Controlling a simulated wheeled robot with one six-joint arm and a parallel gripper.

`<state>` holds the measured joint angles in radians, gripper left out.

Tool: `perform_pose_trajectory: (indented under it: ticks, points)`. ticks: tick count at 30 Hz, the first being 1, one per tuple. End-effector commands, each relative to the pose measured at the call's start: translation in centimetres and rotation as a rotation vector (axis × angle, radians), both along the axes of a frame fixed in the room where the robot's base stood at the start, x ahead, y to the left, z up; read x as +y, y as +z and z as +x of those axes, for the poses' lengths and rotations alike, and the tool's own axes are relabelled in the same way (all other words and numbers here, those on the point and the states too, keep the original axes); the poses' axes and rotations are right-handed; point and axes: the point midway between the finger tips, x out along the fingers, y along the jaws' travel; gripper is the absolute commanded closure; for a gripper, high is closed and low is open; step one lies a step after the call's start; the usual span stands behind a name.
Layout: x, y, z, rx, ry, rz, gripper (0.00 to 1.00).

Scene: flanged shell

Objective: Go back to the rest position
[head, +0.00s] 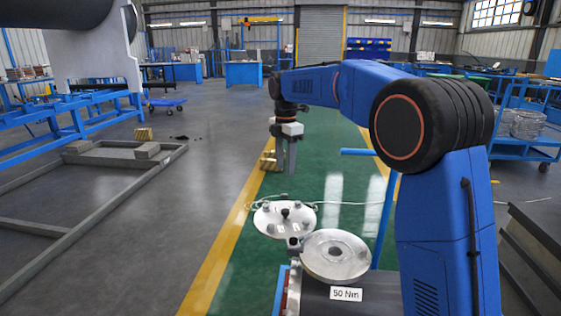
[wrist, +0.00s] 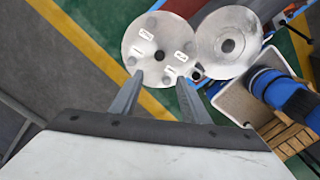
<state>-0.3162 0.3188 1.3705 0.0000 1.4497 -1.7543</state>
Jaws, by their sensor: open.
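My gripper (head: 285,160) hangs pointing down from my blue arm in the head view, in free air above and behind the discs. In the wrist view its two fingers (wrist: 158,88) are spread apart with nothing between them. Beyond the fingertips lies a round silver disc (wrist: 151,65) with a dark centre hole, several studs and small white labels. This disc also shows in the head view (head: 270,222). Beside it, a second silver disc (head: 335,262) has a raised ring and a dark centre; it also shows in the wrist view (wrist: 210,52).
A sign reading "50 Nm" (head: 346,294) is on the dark stand below the nearer disc. A grey frame (head: 60,235) lies on the floor at left. A blue post (head: 385,215) stands right of the discs. The green walkway (head: 330,150) behind looks mostly clear.

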Motion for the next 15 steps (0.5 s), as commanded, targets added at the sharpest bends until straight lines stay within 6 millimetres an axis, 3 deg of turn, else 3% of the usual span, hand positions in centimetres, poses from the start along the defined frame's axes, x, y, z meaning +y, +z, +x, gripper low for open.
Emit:
perform_pose_trajectory:
  ticks: [5, 15]
  points:
    - [-2.0, 1.3, -2.2, -0.023, -0.104, 0.008, 0.58]
    - [-7.8, 3.3, -9.8, -0.085, -0.463, 0.044, 0.58]
